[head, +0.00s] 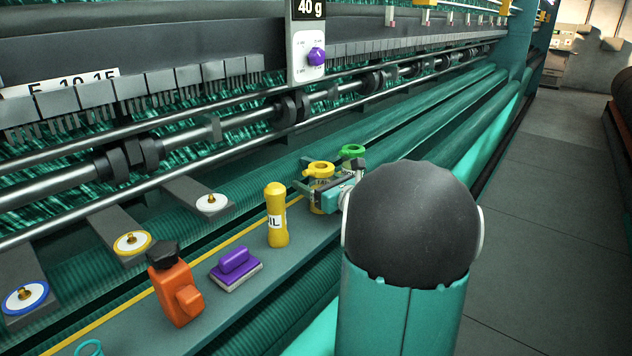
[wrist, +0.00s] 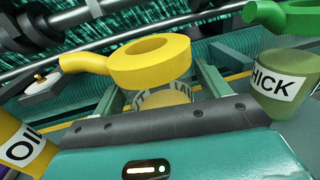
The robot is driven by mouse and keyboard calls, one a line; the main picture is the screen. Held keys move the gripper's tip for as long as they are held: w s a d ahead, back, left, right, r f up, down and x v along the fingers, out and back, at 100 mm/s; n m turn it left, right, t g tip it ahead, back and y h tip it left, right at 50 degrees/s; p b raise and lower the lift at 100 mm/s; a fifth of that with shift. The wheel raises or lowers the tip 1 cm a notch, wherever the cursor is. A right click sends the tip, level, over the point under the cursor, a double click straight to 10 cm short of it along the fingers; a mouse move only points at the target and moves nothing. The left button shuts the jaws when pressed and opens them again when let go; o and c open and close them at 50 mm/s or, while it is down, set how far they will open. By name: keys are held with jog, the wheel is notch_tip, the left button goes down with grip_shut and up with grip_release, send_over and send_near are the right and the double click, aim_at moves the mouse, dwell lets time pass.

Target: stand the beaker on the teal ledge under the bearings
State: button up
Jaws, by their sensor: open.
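A beaker with a thick yellow rim and handle (head: 318,170) stands on the front shelf. In the wrist view its yellow ring (wrist: 150,62) is close ahead, with its clear, labelled body (wrist: 163,98) partly hidden by my gripper's dark front edge. My gripper (head: 316,189) is open, with its fingers (wrist: 163,85) on either side of this beaker; contact cannot be told. A second beaker with a green rim (head: 352,150) stands just beyond; its label reads "HICK" in the wrist view (wrist: 283,88). Teal ribbed surfaces (head: 245,185) run below the black bearings (head: 130,158).
A yellow oil bottle (head: 277,215), purple-handled brush (head: 236,268) and orange bottle (head: 175,285) stand along the shelf (head: 130,325). Grey arms with white (head: 212,203), yellow (head: 132,243) and blue (head: 25,297) discs jut out behind. The floor at right (head: 560,200) is clear.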

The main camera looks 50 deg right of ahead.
jog(key=shift+r, duration=0.15)
jog(key=s, duration=1.2)
jog(key=shift+a, duration=0.4)
jog(key=shift+s, duration=0.1)
